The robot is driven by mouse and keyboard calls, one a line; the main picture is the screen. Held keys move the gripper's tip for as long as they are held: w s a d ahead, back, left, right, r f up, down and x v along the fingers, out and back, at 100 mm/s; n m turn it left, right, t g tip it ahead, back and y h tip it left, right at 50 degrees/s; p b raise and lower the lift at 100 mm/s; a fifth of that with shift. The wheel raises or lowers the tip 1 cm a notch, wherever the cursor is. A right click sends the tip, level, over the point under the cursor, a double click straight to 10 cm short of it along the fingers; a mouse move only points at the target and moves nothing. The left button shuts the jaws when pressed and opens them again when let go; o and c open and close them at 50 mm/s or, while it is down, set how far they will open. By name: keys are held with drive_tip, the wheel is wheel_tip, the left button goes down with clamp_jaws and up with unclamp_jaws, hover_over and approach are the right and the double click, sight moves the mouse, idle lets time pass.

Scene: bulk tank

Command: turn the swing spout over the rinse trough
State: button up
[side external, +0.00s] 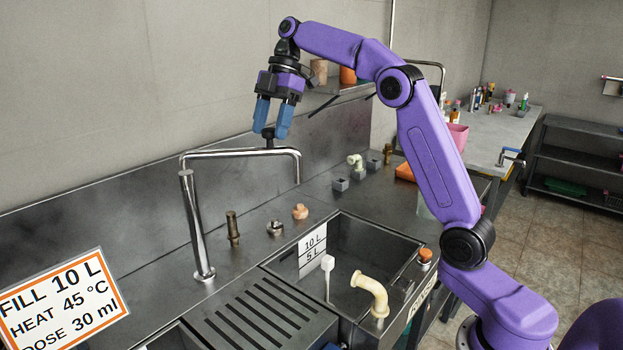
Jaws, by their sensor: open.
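The swing spout (240,152) is a chrome tap on a tall, slightly leaning post (196,225). Its horizontal arm reaches right and its outlet bends down behind the tank's left side. A black knob (268,143) stands on top of the arm near the outlet end. My gripper (271,130) points down with its blue fingers apart, the tips at the knob's top, one to each side in this view. Contact cannot be told. A steel basin (385,232) with a 10 L / 5 L scale is at centre. Another basin's edge shows at the bottom left; which is the rinse trough is unclear.
A slotted drain board (258,318) lies left of the centre basin. Brass fittings (233,228) stand behind. A sign (55,303) covers the lower left.

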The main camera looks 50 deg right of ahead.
drive_tip(key=shift+s+a+m, duration=0.3)
drive_tip(key=shift+s+a, duration=0.15)
drive_tip(key=shift+s, duration=0.05)
drive_tip(key=s+a+m+t+h, duration=0.1)
drive_tip(key=s+a+m+t, duration=0.3)
drive_tip(key=a+m, duration=0.7)
drive_tip(key=s+d+r+n, duration=0.1)
drive_tip(key=s+r, duration=0.2)
drive_tip(key=r, duration=0.5)
drive_tip(key=s+d+r+n, duration=0.1)
drive_tip(key=s+d+r, duration=0.15)
drive_tip(key=r, duration=0.55)
drive_tip(key=s+a+f+n+g+h, duration=0.1)
drive_tip(key=s+a+f, duration=0.1)
drive_tip(key=s+f, duration=0.6)
drive_tip(key=s+a+f+n+g+h, duration=0.1)
drive_tip(key=s+a+f+g, duration=0.1)
drive_tip(key=s+f, duration=0.7)
drive_tip(key=shift+s+f+n+g, duration=0.2)
drive_tip(key=shift+f+n+g, duration=0.1)
drive_tip(key=shift+f, duration=3.85)
